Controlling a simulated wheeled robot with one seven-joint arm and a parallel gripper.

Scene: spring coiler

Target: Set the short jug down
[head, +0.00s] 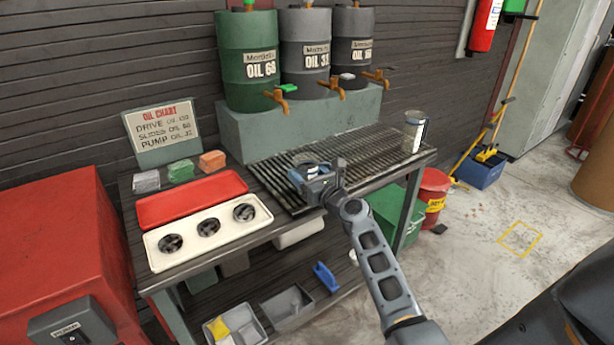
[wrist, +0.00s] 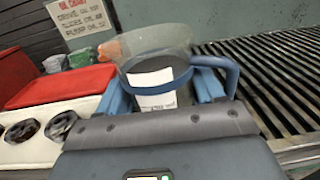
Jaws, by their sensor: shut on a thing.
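The short jug is a clear, flared cup with a blue band, a blue handle and a white label. It shows large in the wrist view (wrist: 158,64), upright between my fingers, its handle to the right. My gripper (wrist: 168,92) is shut on it. In the head view my gripper (head: 312,175) is over the left part of the slatted grate (head: 360,150) on the bench, and the jug is mostly hidden behind it. I cannot tell whether the jug's base touches the grate.
A taller clear container (head: 413,132) stands at the grate's right end. Three oil drums with taps (head: 250,62) stand behind. A red tray (head: 192,198) and a white tray with round black parts (head: 160,262) lie to the left. The grate's middle is clear.

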